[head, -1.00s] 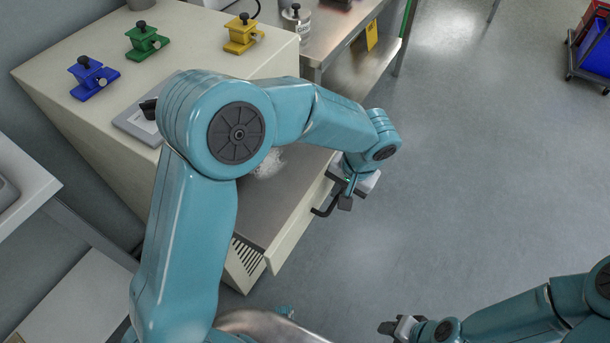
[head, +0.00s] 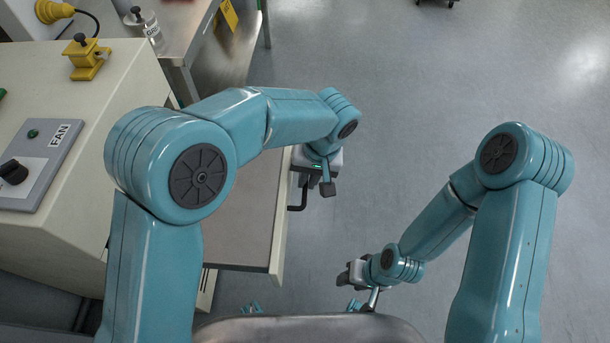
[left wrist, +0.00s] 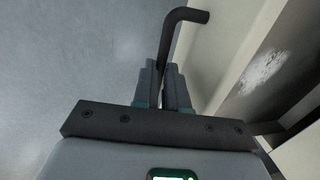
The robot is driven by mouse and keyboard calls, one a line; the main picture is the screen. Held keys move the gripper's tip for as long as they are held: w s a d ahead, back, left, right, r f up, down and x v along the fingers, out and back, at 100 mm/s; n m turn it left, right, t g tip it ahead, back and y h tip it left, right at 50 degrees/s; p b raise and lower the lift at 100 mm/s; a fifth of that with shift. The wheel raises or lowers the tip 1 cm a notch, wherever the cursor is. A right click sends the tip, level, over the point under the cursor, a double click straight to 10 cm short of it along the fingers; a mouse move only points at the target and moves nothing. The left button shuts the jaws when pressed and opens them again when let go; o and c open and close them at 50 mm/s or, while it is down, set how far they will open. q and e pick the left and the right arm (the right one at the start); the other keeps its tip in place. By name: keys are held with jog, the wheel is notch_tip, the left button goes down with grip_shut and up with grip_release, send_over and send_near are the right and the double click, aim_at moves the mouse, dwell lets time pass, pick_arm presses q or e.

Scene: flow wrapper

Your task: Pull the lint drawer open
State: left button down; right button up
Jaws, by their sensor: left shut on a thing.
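The lint drawer (head: 235,222) stands out from the cream cabinet, open at the top, in the head view. Its front panel (head: 278,235) faces right. My left gripper (head: 313,182) is at that front, shut on the dark bar handle (head: 297,199). In the left wrist view, the handle (left wrist: 186,15) runs down between the closed fingers (left wrist: 167,88). The drawer's inside there shows a patch of pale lint (left wrist: 262,72). My left arm hides part of the drawer in the head view. My right gripper (head: 350,274) is away from the drawer, at lower centre; its finger gap is unclear.
The cream cabinet (head: 110,105) carries a FAN switch panel (head: 40,160) and a yellow clamp-like part (head: 87,58). A steel table (head: 205,35) with a bottle (head: 150,30) stands behind it. The grey floor (head: 440,90) right of the drawer is clear.

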pick_arm(q)
jog(key=c, duration=1.2)
grip_release()
jog(key=shift+w, duration=0.1)
jog(key=shift+o, duration=0.2)
jog(key=d+r+p, duration=0.2)
jog(key=d+r, duration=0.1)
jog(key=r, duration=1.3)
jog(key=shift+s, duration=0.25)
